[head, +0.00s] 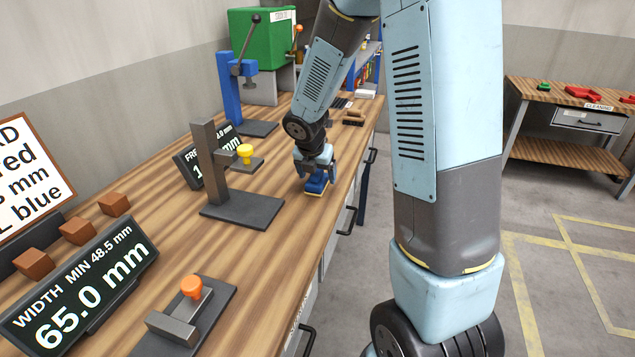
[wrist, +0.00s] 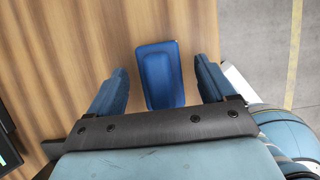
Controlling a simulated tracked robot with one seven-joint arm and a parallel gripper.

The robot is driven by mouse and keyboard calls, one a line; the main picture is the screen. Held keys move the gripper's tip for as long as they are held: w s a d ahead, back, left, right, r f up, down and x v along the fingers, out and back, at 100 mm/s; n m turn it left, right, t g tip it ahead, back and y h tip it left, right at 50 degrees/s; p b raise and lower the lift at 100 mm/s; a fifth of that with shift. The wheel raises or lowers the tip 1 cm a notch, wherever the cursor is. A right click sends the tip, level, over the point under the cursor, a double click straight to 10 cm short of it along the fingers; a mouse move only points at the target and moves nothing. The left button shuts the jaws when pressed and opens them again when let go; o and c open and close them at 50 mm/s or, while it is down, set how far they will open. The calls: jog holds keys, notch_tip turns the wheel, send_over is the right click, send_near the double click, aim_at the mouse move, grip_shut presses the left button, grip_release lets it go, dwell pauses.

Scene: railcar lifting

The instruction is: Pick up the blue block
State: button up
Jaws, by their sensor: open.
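The blue block (head: 316,184) lies on the wooden workbench (head: 300,235), near its right edge in the head view. In the wrist view the blue block (wrist: 161,75) shows its rectangular top between the two fingers, with a gap on each side. My gripper (head: 316,165) is open and points down right above the block. In the wrist view my gripper (wrist: 160,80) has its blue fingers spread to the left and right of the block. I cannot tell how far down the block the fingertips reach.
A grey post gauge with a yellow knob (head: 245,153) stands left of the block. A width display (head: 75,285), an orange-knobbed gauge (head: 190,290) and brown blocks (head: 78,231) are nearer. A blue press (head: 232,90) and brush (head: 354,117) are farther back. Bare bench lies around the block.

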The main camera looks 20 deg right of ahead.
jog(key=shift+x, duration=0.9)
jog(key=shift+c, duration=0.5)
jog(key=shift+r, duration=0.1)
jog(key=c, duration=1)
